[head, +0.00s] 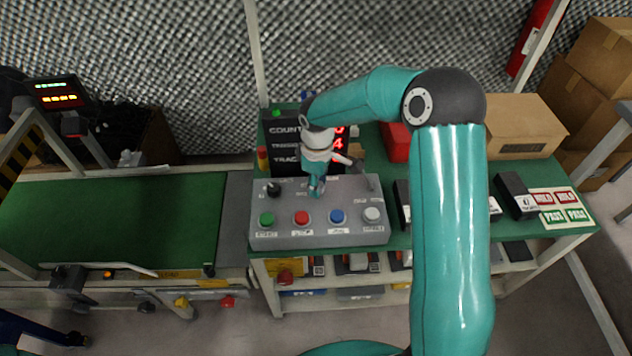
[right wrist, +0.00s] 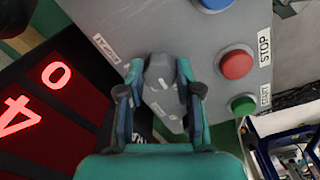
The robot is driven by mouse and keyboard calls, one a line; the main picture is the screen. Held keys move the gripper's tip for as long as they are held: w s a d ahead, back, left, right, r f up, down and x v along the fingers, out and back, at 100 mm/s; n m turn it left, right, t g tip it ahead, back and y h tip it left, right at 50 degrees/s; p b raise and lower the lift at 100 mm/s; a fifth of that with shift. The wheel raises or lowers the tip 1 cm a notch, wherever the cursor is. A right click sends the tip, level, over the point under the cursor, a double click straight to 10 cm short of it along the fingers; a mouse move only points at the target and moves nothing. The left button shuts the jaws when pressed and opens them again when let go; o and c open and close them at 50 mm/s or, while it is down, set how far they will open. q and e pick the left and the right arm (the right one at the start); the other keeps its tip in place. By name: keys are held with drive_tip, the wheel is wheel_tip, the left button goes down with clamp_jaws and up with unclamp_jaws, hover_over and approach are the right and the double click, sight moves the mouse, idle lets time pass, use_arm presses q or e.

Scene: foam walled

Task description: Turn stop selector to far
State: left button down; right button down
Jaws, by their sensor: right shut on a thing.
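The grey control box (head: 258,238) stands on the green bench, with green, red, blue and pale buttons along its front. My right gripper (head: 315,190) reaches down onto its rear part, behind the red button (head: 302,217). In the right wrist view my right gripper (right wrist: 160,88) is shut on a dark grey selector knob (right wrist: 160,72), one finger on each side. White labels (right wrist: 106,48) lie beside the knob, too small to read. In the head view the gripper hides this knob. My left gripper is not in view.
A black knob (head: 273,190) stands left of my gripper and a lever (head: 370,182) to its right. A counter display (head: 284,130) with red digits is close behind the box. A green conveyor (head: 110,215) lies left; a cardboard box (head: 525,122) sits at the bench's back right.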

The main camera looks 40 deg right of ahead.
drive_tip(key=shift+w+r, duration=0.15)
drive_tip(key=shift+w, duration=0.05)
drive_tip(key=c, duration=0.8)
unclamp_jaws()
drive_tip(key=shift+o, duration=0.2)
drive_tip(key=shift+s, duration=0.1)
wheel_tip(320, 180, up, 12)
drive_tip(key=shift+a, duration=0.15)
drive_tip(key=shift+s, duration=0.1)
